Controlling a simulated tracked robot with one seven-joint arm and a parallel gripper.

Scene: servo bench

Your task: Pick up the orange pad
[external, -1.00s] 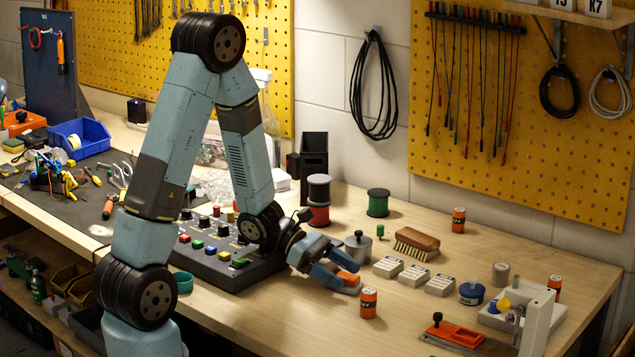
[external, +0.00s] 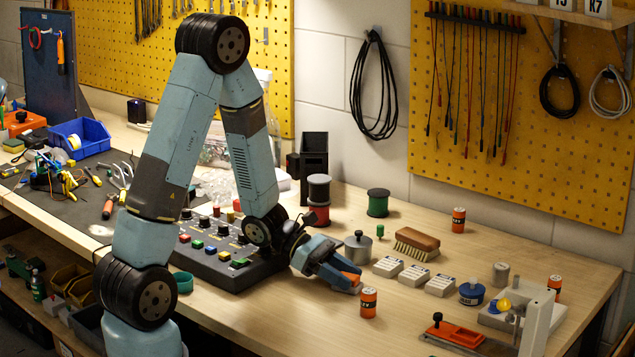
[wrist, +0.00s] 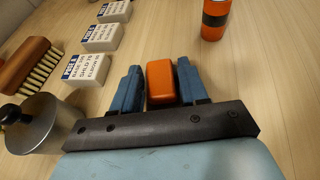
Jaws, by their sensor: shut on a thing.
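The orange pad (wrist: 161,82) is a small rounded block between the two blue fingers of my gripper (wrist: 160,84) in the wrist view. My gripper is shut on it, with a finger against each side. In the external view the pad (external: 350,277) shows as an orange patch at the fingertips of my gripper (external: 347,281), low over the bench. The fingers partly hide it there. I cannot tell whether it touches the bench.
An orange-and-black battery (external: 368,303) stands close in front of the gripper. Several white boxes (external: 414,276), a metal pot (external: 358,247) and a brush (external: 416,243) are nearby. A button console (external: 225,254) lies left. Bare wood is at the front.

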